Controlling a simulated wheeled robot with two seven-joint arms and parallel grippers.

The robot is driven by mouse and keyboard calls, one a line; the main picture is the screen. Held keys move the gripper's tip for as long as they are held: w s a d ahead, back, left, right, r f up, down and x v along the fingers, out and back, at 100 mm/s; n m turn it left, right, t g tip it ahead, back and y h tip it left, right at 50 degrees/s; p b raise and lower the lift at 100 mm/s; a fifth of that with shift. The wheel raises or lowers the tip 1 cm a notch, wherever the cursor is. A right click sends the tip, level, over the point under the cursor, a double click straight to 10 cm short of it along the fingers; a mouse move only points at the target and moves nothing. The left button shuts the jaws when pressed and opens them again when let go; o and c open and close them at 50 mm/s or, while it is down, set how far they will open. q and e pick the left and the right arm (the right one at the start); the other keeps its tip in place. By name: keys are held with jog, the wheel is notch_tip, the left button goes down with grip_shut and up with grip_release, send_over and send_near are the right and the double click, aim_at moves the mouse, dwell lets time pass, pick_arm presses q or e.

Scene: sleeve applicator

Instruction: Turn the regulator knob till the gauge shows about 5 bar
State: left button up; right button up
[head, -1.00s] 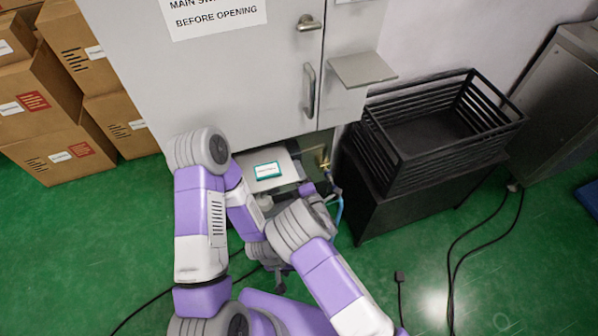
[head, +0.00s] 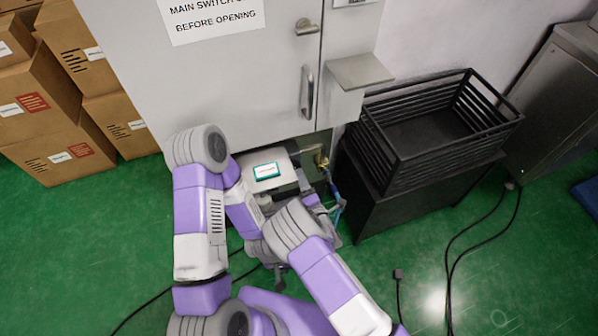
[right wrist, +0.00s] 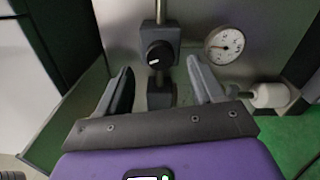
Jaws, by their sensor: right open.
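The black regulator knob (right wrist: 159,55) with a white mark sits on a grey block on a vertical pipe in the right wrist view. The round white gauge (right wrist: 225,45) is to its right; its needle is too small to read surely. My right gripper (right wrist: 160,66) is open, its fingers spread to the left and right of the knob, with nothing between them clearly touched. In the head view the right gripper (head: 324,203) is low in front of the cabinet, and the knob and gauge cannot be made out. My left arm reaches down at the left; its gripper is mostly hidden behind arm links.
A grey cabinet (head: 240,90) stands behind, with a small shelf (head: 360,70). A white-topped unit with a teal label (head: 267,171) is below it. A black crate (head: 395,150) is to the right. Boxes (head: 40,100) stack at left. Cables (head: 455,250) lie on the green floor.

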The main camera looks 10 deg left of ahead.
jog(key=shift+p+v, duration=0.3)
jog(key=shift+v, duration=1.45)
jog(key=s+d+f+m+g+h+p, duration=0.2)
jog(key=s+d+f+m+g+h, duration=0.15)
jog(key=d+m, duration=0.55)
jog(key=s+d+f+m+g+h+p, duration=0.25)
jog(key=d+f+m+h, duration=0.25)
jog(key=d+m, duration=0.3)
jog(key=s+d+r+m+g+y+p, duration=0.1)
jog(key=s+r+m+g, duration=0.2)
jog(key=s+m, duration=0.3)
jog(key=s+d+r+m+g+y+p, duration=0.1)
jog(key=s+d+r+m+g, duration=0.1)
jog(key=s+m+g, duration=0.3)
jog(key=s+r+m, duration=0.1)
jog(key=s, duration=0.3)
jog(key=shift+s+m+y+p, duration=0.25)
jog(key=shift+m+y+p, duration=0.05)
jog(key=shift+m+y, duration=0.1)
jog(key=shift+d, duration=0.15)
dwell(1.3)
